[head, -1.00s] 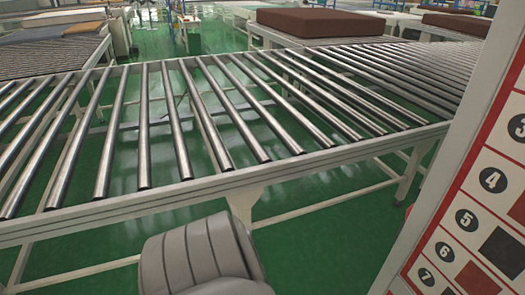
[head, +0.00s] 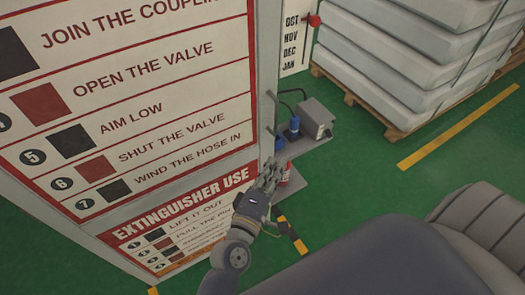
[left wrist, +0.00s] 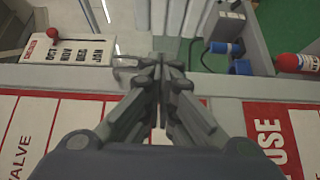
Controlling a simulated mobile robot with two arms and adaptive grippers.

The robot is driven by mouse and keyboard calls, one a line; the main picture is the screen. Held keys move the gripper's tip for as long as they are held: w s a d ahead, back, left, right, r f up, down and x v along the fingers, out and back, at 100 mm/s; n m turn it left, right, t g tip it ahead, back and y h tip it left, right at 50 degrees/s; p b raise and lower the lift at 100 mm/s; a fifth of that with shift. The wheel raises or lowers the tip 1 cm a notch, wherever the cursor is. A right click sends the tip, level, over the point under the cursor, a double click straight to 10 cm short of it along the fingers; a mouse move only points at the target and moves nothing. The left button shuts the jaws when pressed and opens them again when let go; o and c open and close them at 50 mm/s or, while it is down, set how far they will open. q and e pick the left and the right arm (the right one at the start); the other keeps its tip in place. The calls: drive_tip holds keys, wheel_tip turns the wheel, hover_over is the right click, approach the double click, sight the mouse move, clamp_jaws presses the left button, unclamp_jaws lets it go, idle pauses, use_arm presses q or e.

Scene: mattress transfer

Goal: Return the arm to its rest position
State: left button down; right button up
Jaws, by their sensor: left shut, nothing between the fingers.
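My left gripper (head: 268,182) is in the head view, beside the right edge of a white instruction board (head: 200,110). It is shut and empty. Part of my grey arm fills the lower right of the head view. My right gripper is not in view.
Behind the board, a grey shelf holds a grey box (head: 317,118) with blue plugs. A red cylinder (head: 286,172), partly hidden, is close to my left gripper. Stacked white mattresses (head: 400,50) stand on a wooden pallet (head: 350,95).

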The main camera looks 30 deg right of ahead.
use_arm(q)
drive_tip(key=s+a+f+m+g+y+b, duration=0.1)
drive_tip(key=s+a+f+m+y, duration=0.15)
drive_tip(key=a+f, duration=0.65)
drive_tip(key=s+a+f+m+g+y+b, duration=0.1)
drive_tip(key=a+f+y, duration=0.25)
drive_tip(key=f, duration=1.25)
drive_tip(key=s+a+f+m+g+y+b, duration=0.15)
drive_tip(key=a+f, duration=0.45)
drive_tip(key=f, duration=0.6)
drive_tip(key=s+a+f+m+g+y+b, duration=0.2)
drive_tip(key=s+a+f+m+g+y, duration=0.15)
drive_tip(key=s+a+f, duration=1.15)
drive_tip(key=s+a+f+g+y, duration=0.1)
drive_tip(key=s+a+f, duration=0.2)
drive_tip(key=s+a, duration=0.3)
drive_tip(key=s+a+f+m+g+y, duration=0.1)
drive_tip(key=s+a+f+g+y, duration=0.1)
drive_tip(key=s+a, duration=0.5)
drive_tip(key=shift+f+b, duration=0.45)
drive_tip(key=shift+f, duration=0.4)
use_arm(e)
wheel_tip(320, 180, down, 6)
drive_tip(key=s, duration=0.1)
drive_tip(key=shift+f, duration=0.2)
use_arm(q)
drive_tip(key=shift+m, duration=0.25)
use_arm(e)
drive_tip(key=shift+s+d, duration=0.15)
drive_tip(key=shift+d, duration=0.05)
